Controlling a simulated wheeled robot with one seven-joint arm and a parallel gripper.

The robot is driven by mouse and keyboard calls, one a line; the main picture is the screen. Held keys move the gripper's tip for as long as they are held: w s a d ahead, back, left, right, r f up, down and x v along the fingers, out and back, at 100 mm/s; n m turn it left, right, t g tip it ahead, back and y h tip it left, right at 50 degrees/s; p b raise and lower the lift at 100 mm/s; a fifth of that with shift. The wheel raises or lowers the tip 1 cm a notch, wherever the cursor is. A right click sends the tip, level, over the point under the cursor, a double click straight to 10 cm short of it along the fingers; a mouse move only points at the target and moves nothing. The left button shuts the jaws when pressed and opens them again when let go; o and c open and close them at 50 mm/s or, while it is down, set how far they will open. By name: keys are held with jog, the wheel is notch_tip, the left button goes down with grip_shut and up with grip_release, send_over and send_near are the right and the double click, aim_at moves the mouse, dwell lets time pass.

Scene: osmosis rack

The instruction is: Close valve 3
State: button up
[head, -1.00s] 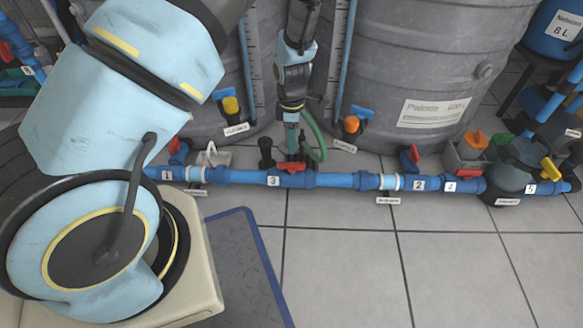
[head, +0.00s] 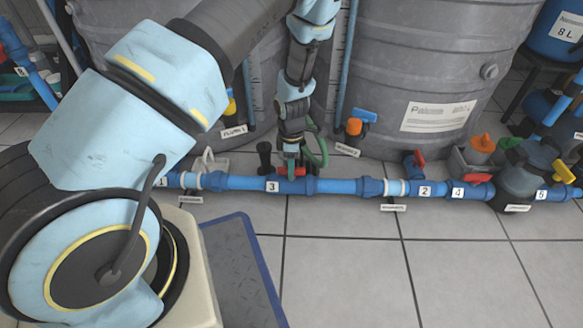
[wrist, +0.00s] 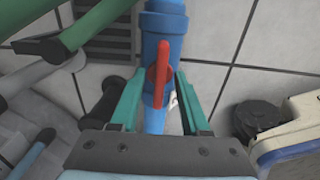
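Valve 3 is on the blue pipe beside the label "3" (head: 272,186). Its red handle (wrist: 161,65) lies along the pipe in the wrist view, and part of it shows in the head view (head: 299,171). My gripper (wrist: 158,80) is open, with one teal finger on each side of the handle and visible gaps between. In the head view my gripper (head: 290,165) points down at the valve from above. Whether the fingers touch the handle or the pipe is hidden.
Grey tanks (head: 420,65) stand close behind the pipe (head: 345,187). A green hose (head: 320,150) and a black knob (head: 264,157) sit beside my gripper. Other red-handled valves (head: 419,158) are to the right.

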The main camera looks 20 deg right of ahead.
grip_shut()
jog(key=shift+r+m+p, duration=0.1)
jog(key=shift+m+p, duration=0.2)
jog(key=shift+p, duration=0.05)
dwell(0.3)
jog(key=m+p, duration=0.2)
jog(key=shift+r+m+p, duration=0.1)
jog(key=shift+m+p, duration=0.2)
jog(key=m+p, duration=0.4)
jog(key=m, duration=0.1)
jog(key=m+p, duration=0.2)
jog(key=m, duration=0.3)
jog(key=shift+p, duration=0.4)
jog(key=m+p, duration=0.1)
jog(key=m, duration=0.1)
jog(key=m+p, duration=0.1)
jog(key=m, duration=0.1)
jog(key=shift+f+m, duration=0.2)
jog(key=shift+m, duration=0.1)
